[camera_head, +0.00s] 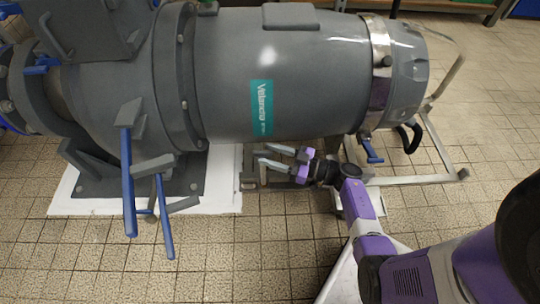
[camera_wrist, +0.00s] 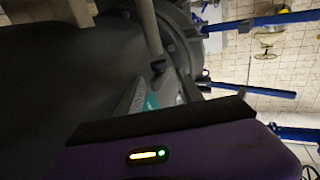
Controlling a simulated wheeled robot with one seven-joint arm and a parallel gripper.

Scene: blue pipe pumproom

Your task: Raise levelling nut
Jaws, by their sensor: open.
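I cannot make out the levelling nut in either view; it may be hidden or too small to tell. My gripper (camera_head: 263,155) is purple and black with grey fingers. It is open and empty, low beside the underside of the large grey pump (camera_head: 290,60), with its fingers pointing left. The fingers are near a grey metal support frame (camera_head: 250,178) under the pump, and I cannot tell whether they touch it.
Long blue handles (camera_head: 128,180) stick out at the pump's left, near a grey foot on a white plinth (camera_head: 225,195). A small blue lever (camera_head: 371,152) and a metal tube frame (camera_head: 435,150) stand at the right. The tiled floor (camera_head: 250,250) in front is clear.

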